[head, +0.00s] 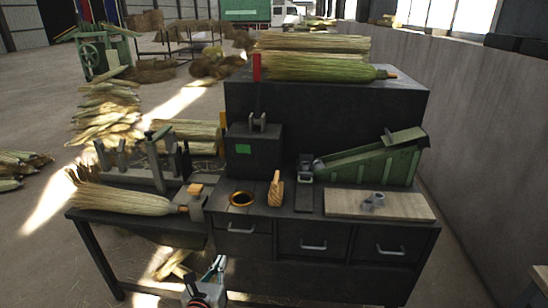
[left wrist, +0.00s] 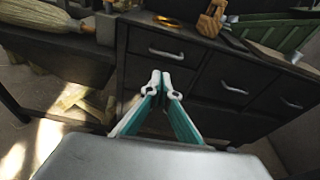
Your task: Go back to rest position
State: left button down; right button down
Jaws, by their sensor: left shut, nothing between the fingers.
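My left gripper (head: 217,268) is low in front of the dark workbench (head: 330,275), near the bottom of the head view. In the left wrist view, its two teal fingers with white tips (left wrist: 162,82) meet at the front, with nothing between them. It points at the bench's drawer fronts (left wrist: 150,60). A broom (head: 125,199) lies on the bench's left wing, away from the gripper; its handle end rests near a small metal block. It also shows in the left wrist view (left wrist: 38,14). My right gripper is not seen.
On the bench stand an orange ring (head: 242,199), a wooden tool (head: 275,188), a green sloped machine (head: 368,163) and a wooden board (head: 400,205). Straw bundles lie on the back shelf (head: 315,66) and on the floor at left (head: 105,125). A wall (head: 470,130) runs along the right.

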pick_arm(q)
jog(key=s+f+n+g+h, duration=0.1)
jog(key=s+f+n, duration=0.4)
jog(key=s+n, duration=0.8)
jog(key=s+d+f+n+g+h, duration=0.1)
jog(key=s+f+n+g, duration=0.2)
jog(key=s+n, duration=1)
notch_tip(320, 180, down, 2)
jog(key=n, duration=0.5)
jog(key=shift+s+g, duration=0.25)
jog(key=shift+g, duration=0.15)
jog(key=shift+d+f, duration=0.1)
